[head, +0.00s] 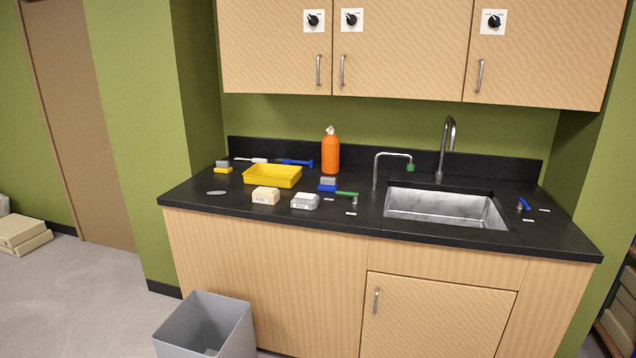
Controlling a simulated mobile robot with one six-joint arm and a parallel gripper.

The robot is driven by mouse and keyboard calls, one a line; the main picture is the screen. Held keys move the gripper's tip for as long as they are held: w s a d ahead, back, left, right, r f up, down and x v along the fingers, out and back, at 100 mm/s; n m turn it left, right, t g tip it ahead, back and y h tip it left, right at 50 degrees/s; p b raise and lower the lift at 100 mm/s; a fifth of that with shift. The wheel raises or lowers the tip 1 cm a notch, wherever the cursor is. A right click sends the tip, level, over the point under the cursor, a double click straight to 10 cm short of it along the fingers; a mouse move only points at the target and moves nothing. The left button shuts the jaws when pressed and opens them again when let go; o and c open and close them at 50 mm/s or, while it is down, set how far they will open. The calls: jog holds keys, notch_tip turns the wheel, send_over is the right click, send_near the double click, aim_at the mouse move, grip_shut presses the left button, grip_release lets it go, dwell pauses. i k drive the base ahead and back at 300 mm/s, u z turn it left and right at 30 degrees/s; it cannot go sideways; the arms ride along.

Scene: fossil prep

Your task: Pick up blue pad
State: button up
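A small pad with a grey upper part and a blue lower part (327,187) lies on the black counter, a little right of the middle of the picture. It sits next to the head end of a green-handled tool (345,194). It is small here, and I cannot tell whether the grey and blue parts are one piece. A similar grey and yellow pad (223,169) lies at the counter's left end. My gripper is not in view.
On the black counter (420,234) are a yellow tray (272,184), an orange bottle (330,153), a cream block (265,196), a grey-white block (305,202) and blue tools. A sink (445,207) is at right. A grey bin (206,325) stands on the floor in front.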

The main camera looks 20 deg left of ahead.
aim_at(328, 184)
jog(key=u, duration=0.5)
jog(key=i, duration=0.85)
jog(key=u, duration=0.35)
